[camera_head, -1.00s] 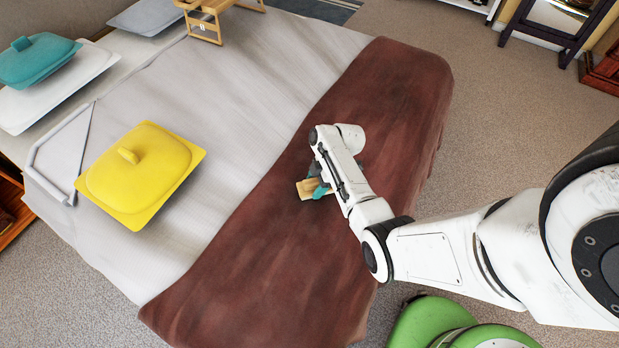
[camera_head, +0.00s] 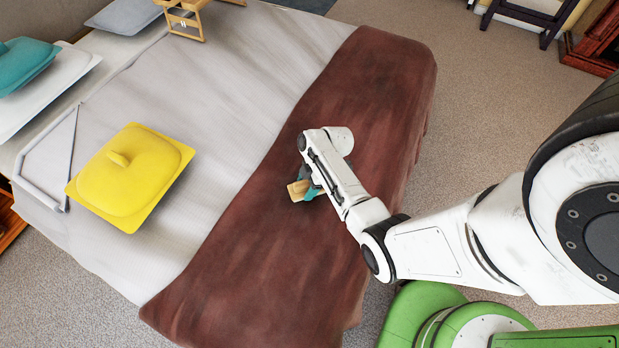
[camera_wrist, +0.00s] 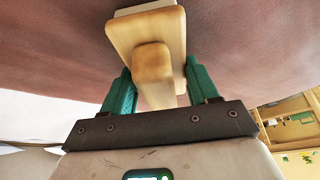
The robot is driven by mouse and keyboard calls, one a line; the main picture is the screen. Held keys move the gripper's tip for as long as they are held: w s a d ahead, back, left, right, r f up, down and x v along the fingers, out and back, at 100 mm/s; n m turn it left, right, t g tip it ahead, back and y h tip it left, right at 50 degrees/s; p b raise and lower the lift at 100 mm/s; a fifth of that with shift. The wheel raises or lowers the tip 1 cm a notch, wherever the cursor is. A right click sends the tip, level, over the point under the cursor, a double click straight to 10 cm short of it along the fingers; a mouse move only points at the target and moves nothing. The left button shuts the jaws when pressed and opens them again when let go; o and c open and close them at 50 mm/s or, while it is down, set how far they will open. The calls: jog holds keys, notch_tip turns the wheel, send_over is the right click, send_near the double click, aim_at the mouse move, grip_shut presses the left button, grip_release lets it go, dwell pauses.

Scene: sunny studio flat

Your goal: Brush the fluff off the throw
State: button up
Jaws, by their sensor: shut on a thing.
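The reddish-brown throw (camera_head: 262,268) lies across the foot of the bed, with darker patches over its surface. I cannot make out separate bits of fluff on it. My gripper (camera_wrist: 160,90) has teal fingers and is shut on a wooden brush (camera_wrist: 150,35). In the head view the brush (camera_head: 298,190) shows as a small light-wood block over the middle of the throw, partly hidden by my arm. In the wrist view its pale far side is against or very close to the throw (camera_wrist: 60,50); I cannot tell if it touches.
A wooden bed tray (camera_head: 187,20) stands at the top. Carpet (camera_head: 480,130) is clear right of the bed.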

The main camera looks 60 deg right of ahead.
jog(key=shift+a+p, duration=2.25)
jog(key=shift+a, duration=3.95)
jog(key=shift+a+p, duration=0.8)
jog(key=shift+a, duration=3.6)
jog(key=shift+w, duration=0.1)
jog(key=shift+w+d+f+b, duration=0.1)
jog(key=shift+w+d+b, duration=0.8)
jog(key=shift+d, duration=0.8)
jog(key=shift+w+d+b, duration=0.75)
jog(key=shift+w+d, duration=0.2)
jog(key=shift+d, duration=0.8)
jog(key=shift+w+d+f+b, duration=0.1)
jog(key=shift+w+d+b, duration=0.8)
jog(key=shift+d, duration=0.8)
jog(key=shift+w+d+r+b, duration=0.15)
jog(key=shift+w+d+b, duration=0.3)
jog(key=shift+d, duration=0.45)
notch_tip(320, 180, up, 7)
jog(key=p, duration=0.6)
